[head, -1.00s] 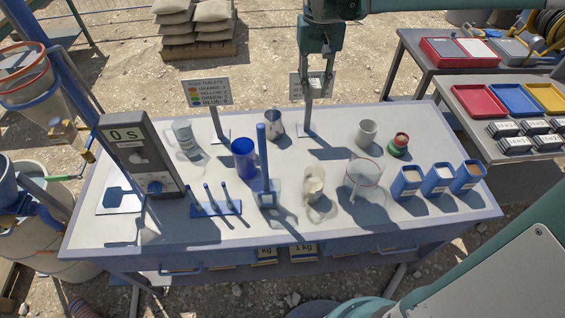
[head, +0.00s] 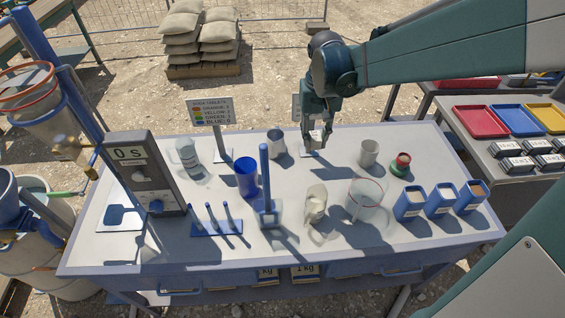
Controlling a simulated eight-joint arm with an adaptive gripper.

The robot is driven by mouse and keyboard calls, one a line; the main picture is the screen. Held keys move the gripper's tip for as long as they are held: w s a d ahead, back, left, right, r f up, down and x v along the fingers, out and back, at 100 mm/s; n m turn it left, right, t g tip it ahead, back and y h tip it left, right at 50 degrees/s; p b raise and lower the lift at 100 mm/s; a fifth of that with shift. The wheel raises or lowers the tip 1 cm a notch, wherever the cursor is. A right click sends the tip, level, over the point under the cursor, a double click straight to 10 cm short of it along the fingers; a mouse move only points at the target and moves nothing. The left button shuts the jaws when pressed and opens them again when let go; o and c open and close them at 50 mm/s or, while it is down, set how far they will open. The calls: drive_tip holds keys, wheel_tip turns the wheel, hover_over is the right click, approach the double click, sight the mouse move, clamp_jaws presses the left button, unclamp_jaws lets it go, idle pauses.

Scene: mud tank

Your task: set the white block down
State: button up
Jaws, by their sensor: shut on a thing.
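My gripper (head: 314,143) points down over the back middle of the table (head: 330,258). It is shut on the white block (head: 315,134), which shows only as a small pale patch between the fingers. The fingers hide most of it. I cannot tell whether the block touches the tabletop.
A sign stands behind my gripper, mostly hidden. A blue cup (head: 246,178), a clear beaker (head: 366,200), a red and green object (head: 400,164) and several blue bins (head: 440,200) stand around. A grey timer box (head: 145,172) is at left. Bare tabletop shows near the gripper.

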hover_over(309, 185)
drive_tip(key=s, duration=0.2)
wheel_tip(309, 185, down, 13)
drive_tip(key=shift+a+f, duration=0.15)
drive_tip(key=shift+a, duration=0.05)
drive_tip(key=shift+f, duration=0.1)
drive_tip(key=shift+f+b, duration=0.45)
drive_tip(key=shift+f, duration=2.4)
drive_tip(key=shift+f+b, duration=0.35)
drive_tip(key=shift+f, duration=1.7)
drive_tip(key=shift+f, duration=0.15)
drive_tip(key=o, duration=0.9)
drive_tip(key=shift+c, duration=0.2)
